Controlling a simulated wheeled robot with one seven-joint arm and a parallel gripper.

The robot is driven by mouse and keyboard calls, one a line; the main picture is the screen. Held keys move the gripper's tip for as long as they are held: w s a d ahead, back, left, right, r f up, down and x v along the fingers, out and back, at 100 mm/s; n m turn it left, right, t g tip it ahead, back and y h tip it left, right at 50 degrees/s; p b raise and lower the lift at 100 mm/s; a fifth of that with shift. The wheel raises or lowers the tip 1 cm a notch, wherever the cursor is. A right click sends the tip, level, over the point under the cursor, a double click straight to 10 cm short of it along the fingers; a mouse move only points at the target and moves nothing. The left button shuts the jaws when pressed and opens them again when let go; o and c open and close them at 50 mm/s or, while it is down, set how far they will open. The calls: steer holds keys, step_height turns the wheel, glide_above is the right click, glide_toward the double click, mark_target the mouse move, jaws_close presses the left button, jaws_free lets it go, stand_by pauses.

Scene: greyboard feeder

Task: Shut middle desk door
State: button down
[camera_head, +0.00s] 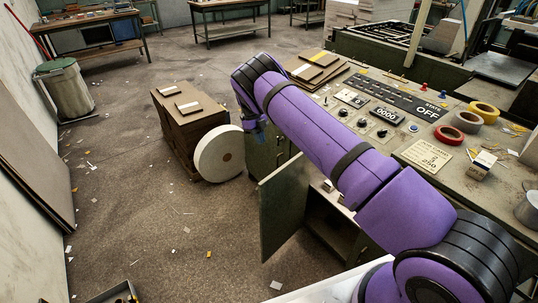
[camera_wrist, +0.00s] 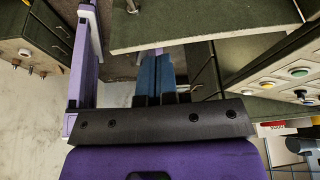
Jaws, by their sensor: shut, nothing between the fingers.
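The middle desk door (camera_head: 283,206) is a grey-green panel that stands open, swung out from the desk (camera_head: 425,165). Behind it the dark compartment (camera_head: 331,222) shows, partly covered by my purple arm. My arm reaches over the desk front, with its wrist end beyond the door and to its upper left in the head view. My gripper (camera_wrist: 155,78) shows in the wrist view with its blue fingers together and nothing between them.
A brown box stack (camera_head: 188,125) and a white roll (camera_head: 219,154) stand on the floor left of the desk. Tape rolls (camera_head: 483,112) and a control panel (camera_head: 385,113) are on the desk top. The littered floor (camera_head: 150,235) left of the door is mostly free.

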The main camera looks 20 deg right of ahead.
steer(key=s+d+f, duration=0.3)
steer(key=s+f, duration=0.3)
steer(key=f, duration=0.3)
steer(key=shift+s+d, duration=0.25)
steer(key=shift+s, duration=0.1)
steer(key=shift+s, duration=0.15)
